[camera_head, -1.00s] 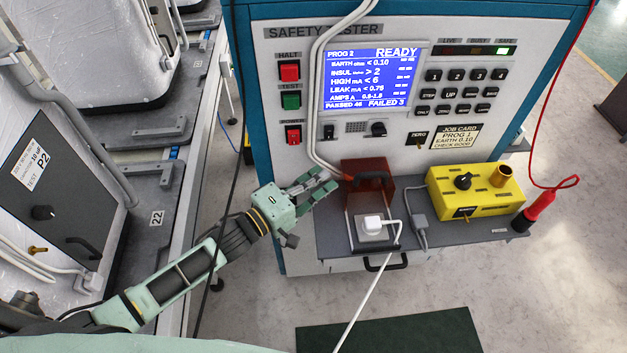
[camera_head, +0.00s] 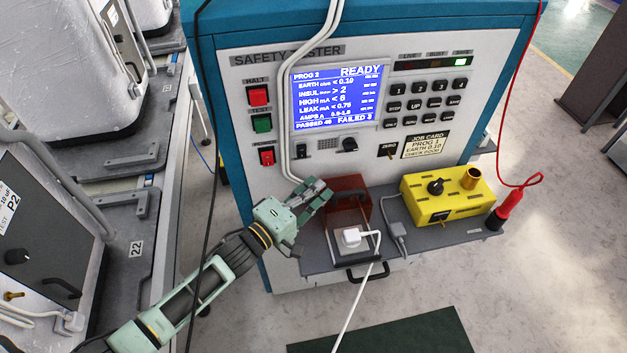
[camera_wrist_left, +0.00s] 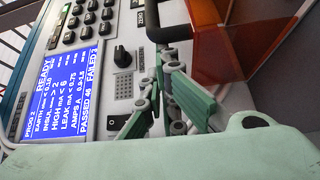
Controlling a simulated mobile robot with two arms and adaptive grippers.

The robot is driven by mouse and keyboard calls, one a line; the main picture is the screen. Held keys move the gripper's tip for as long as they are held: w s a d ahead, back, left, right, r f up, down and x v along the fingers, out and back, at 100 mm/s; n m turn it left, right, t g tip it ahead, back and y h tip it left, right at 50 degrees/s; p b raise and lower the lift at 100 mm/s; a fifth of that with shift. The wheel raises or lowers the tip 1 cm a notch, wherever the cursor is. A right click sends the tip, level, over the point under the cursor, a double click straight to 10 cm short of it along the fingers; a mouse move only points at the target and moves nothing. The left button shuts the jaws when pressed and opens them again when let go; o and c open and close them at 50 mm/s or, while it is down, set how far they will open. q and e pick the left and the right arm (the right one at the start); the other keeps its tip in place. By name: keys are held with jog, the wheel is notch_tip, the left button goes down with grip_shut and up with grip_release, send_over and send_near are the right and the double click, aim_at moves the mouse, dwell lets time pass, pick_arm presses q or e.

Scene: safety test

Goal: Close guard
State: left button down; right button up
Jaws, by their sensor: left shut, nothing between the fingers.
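The guard (camera_head: 352,186), a see-through red-brown cover with a black handle, stands raised behind the socket on the tester's shelf. A white plug (camera_head: 351,237) with a white cable sits in the socket in front of it. My left gripper (camera_head: 325,189) is shut and empty, just left of the guard by the tester's front panel. In the left wrist view the guard (camera_wrist_left: 222,38) is at the upper right, its black handle (camera_wrist_left: 153,22) close beyond the fingers. I cannot tell whether the fingers touch it. My right gripper is out of view.
The tester's screen (camera_head: 340,98) reads READY. A yellow box (camera_head: 446,197) and a red probe (camera_head: 507,209) are on the right of the shelf (camera_head: 420,238). White cables hang left of the guard. A workbench with white appliances is at the left.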

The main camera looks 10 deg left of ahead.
pick_arm(q)
jog(key=s+d+p, duration=0.3)
jog(key=s, duration=0.6)
jog(key=shift+s, duration=0.2)
jog(key=shift+s, duration=0.1)
